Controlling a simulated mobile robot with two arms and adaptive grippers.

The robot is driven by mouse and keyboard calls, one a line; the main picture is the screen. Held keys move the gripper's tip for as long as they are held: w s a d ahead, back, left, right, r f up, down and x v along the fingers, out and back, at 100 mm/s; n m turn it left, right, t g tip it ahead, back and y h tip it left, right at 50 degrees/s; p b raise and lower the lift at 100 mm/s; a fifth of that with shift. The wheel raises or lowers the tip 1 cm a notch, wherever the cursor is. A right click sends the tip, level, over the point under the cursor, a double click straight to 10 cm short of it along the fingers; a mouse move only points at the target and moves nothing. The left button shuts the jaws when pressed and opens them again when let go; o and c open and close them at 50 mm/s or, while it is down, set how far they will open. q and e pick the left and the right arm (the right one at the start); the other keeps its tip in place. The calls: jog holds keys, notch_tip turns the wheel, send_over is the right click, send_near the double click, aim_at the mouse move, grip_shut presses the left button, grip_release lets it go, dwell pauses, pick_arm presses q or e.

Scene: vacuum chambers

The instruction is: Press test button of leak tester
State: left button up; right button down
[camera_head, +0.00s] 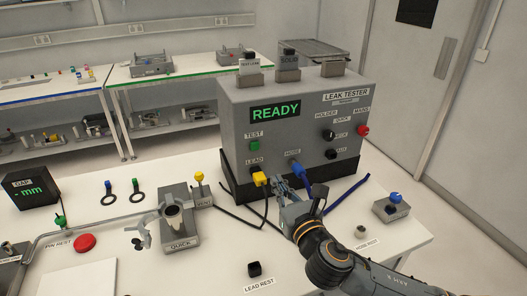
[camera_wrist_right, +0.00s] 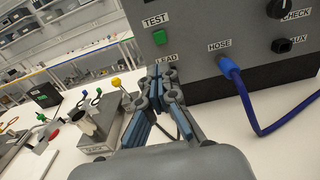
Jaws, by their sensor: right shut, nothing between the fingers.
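The leak tester (camera_head: 300,118) is a grey box on a dark base, and its screen reads READY in green. The green test button (camera_head: 254,146) sits under the TEST label, above the LEAD label. The test button also shows in the right wrist view (camera_wrist_right: 160,38), beyond and above the fingertips. My right gripper (camera_head: 279,181) is shut and empty in front of the tester's lower face, below and right of the button and apart from it. Its blue-padded fingers (camera_wrist_right: 164,72) show in the right wrist view, hiding the lead plug there. My left gripper is not in view.
A yellow plug (camera_head: 260,179) and a blue hose (camera_head: 305,188) are fitted in the tester's front, close to my right gripper. A QUICK clamp block (camera_head: 180,228) and a yellow-knobbed vent valve (camera_head: 199,178) stand to the left.

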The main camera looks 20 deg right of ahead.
aim_at(255, 147)
jog(key=w+p, duration=0.1)
jog(key=w, duration=0.3)
jog(key=w+p, duration=0.1)
jog(key=w, duration=0.4)
jog(key=w+p, duration=0.1)
jog(key=w, duration=0.4)
jog(key=shift+w+a, duration=0.1)
jog(key=shift+a, duration=0.2)
